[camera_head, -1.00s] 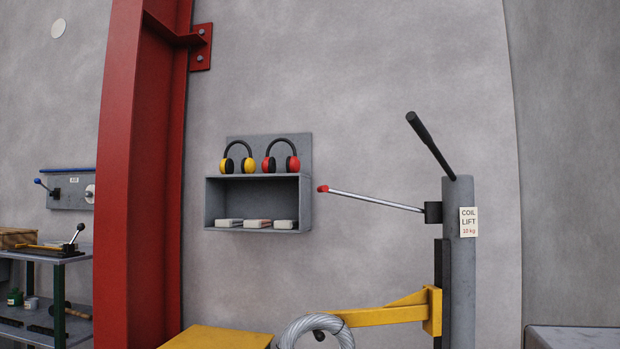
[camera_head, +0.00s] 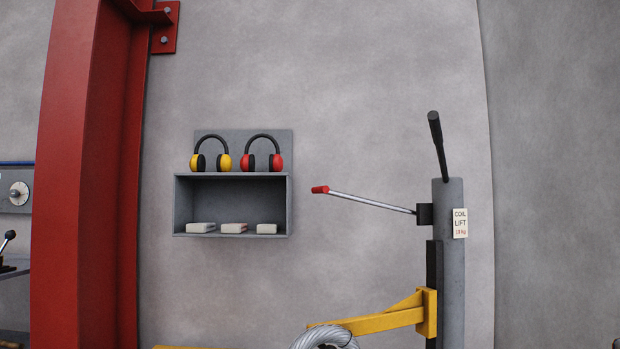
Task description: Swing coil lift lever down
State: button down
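The coil lift is a grey post (camera_head: 450,285) at the right, with a small white sign reading COIL LIFT. Its lever (camera_head: 372,203) is a thin metal rod with a red tip (camera_head: 320,190). The rod runs left from a dark block (camera_head: 425,214) on the post, and its red tip sits a little higher than the block. A yellow arm (camera_head: 375,322) reaches left from the post below, with a silvery coil (camera_head: 328,338) at its end, cut by the bottom edge. My gripper is not in view.
A black handle (camera_head: 437,145) rises from the post's top. A grey wall shelf (camera_head: 182,205) with two pairs of earmuffs and several pale blocks hangs left of the lever. A red steel column (camera_head: 85,190) stands further left. The wall around the red tip is clear.

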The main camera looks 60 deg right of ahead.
aim_at(324, 189)
jog(key=z, duration=0.35)
jog(key=i, duration=1)
jog(key=z, duration=0.05)
